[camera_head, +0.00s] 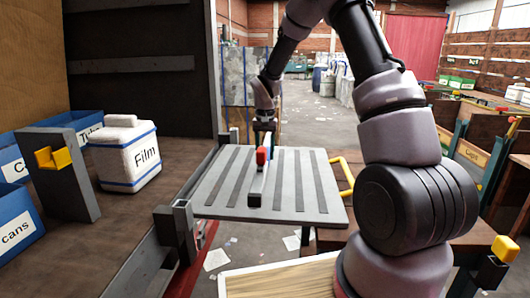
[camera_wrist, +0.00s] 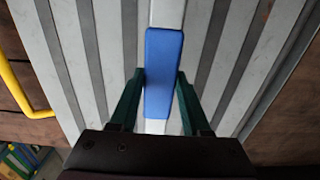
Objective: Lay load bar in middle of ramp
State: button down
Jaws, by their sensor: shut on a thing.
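The ramp (camera_head: 215,190) is a grey plate with dark lengthwise strips; its pale and dark strips fill much of the wrist view (camera_wrist: 105,50). The load bar (camera_head: 257,182) is a pale bar with a dark near end and a red piece, placed lengthwise over the ramp, left of its centre in the head view. In the wrist view, the bar's blue grip (camera_wrist: 160,70) sits between the green fingers of my gripper (camera_wrist: 160,85). My gripper (camera_head: 264,135) is shut on the bar at the ramp's far side. Whether the bar touches the ramp cannot be told.
A white Film box (camera_head: 125,160) and blue bins (camera_head: 18,225) stand on the brown bench at left. A bracket with a yellow piece (camera_head: 55,158) stands near them. A yellow handle (camera_head: 344,170) is at the ramp's right edge. A wooden-topped tray (camera_head: 280,280) is in front.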

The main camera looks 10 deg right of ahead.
jog(key=shift+f, duration=2.8)
grip_release()
jog(key=shift+r, duration=5)
